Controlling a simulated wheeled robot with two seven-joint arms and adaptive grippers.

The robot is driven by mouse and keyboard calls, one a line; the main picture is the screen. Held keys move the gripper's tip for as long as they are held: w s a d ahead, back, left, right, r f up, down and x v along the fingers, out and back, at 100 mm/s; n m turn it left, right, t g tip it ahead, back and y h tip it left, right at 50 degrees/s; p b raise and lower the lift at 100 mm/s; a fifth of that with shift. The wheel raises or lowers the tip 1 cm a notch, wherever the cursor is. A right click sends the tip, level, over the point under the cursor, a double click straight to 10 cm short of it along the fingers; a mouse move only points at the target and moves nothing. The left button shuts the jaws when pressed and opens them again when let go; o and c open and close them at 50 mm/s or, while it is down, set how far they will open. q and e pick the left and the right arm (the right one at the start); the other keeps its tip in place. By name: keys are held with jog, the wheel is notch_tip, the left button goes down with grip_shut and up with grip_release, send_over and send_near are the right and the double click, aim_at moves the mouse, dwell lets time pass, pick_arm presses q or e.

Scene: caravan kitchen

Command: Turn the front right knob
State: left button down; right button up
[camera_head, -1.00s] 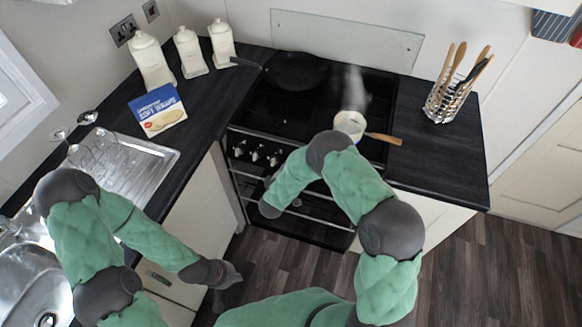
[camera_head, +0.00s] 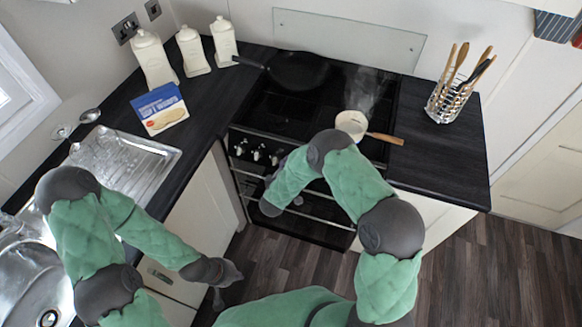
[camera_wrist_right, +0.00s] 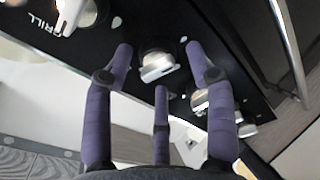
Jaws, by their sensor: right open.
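The cooker's black front panel has a row of silver knobs (camera_head: 257,155) in the head view, with its right part hidden behind my right arm. In the right wrist view, one silver knob (camera_wrist_right: 157,68) lies between and beyond the fingertips of my right gripper (camera_wrist_right: 160,68). The purple fingers are spread open, with no clear contact. I cannot tell which burner this knob serves. Other knobs show at the upper left (camera_wrist_right: 80,12) and lower right (camera_wrist_right: 200,99). My left gripper (camera_head: 228,276) hangs low over the floor, away from the cooker; its finger opening is unclear.
A pan with a wooden handle (camera_head: 352,124) steams on the hob, and a dark frying pan (camera_head: 296,71) sits behind it. A metal oven rail (camera_wrist_right: 288,45) runs close to the right gripper. A utensil holder (camera_head: 447,102) stands on the right worktop.

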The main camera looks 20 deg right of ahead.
jog(key=shift+s, duration=0.1)
jog(key=v, duration=1.2)
jog(key=s+f+m+g+y+b, duration=0.1)
jog(key=s+f+m+g+y, duration=0.15)
jog(key=f, duration=0.35)
jog(key=s+f+m+g+y+b, duration=0.1)
jog(key=s+f+m+g+y, duration=0.1)
jog(key=f+y, duration=0.3)
jog(key=s+f+m+g+y+b, duration=0.1)
jog(key=s+f+m+g, duration=0.2)
jog(key=s, duration=0.5)
jog(key=s+a+f+m+g+y+b, duration=0.1)
jog(key=s+f+m+g+y, duration=0.1)
jog(key=s, duration=0.7)
jog(key=shift+s+a+f+m+g, duration=0.25)
jog(key=shift+s+f+m+g, duration=0.15)
jog(key=shift+m+g, duration=0.3)
